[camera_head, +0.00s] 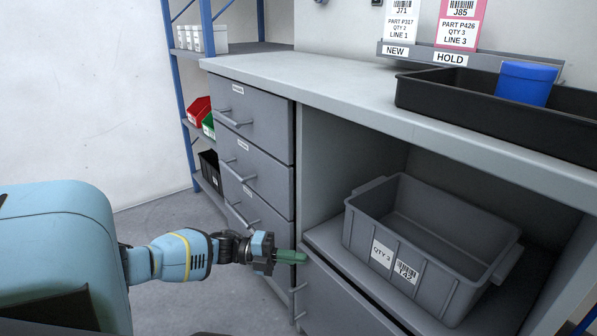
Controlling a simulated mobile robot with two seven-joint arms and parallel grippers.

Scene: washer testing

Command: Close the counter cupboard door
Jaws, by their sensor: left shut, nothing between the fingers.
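The grey counter has an open-fronted bay (345,150) to the right of its drawers. A grey panel (340,302) with small handle parts at its left edge lies below the bay's shelf. I cannot tell for sure whether this panel is the cupboard door, or how far any door stands open. My left gripper (291,257), with green fingers, is shut and empty. It points right, at the left front edge of the bay, by the top left corner of the panel. I cannot tell whether it touches. My right gripper is not in view.
A grey crate (375,236) labelled QTY 3 sits on the bay's shelf. Several drawers (255,118) with bar handles are left of the bay. Blue-post shelving stands behind left.

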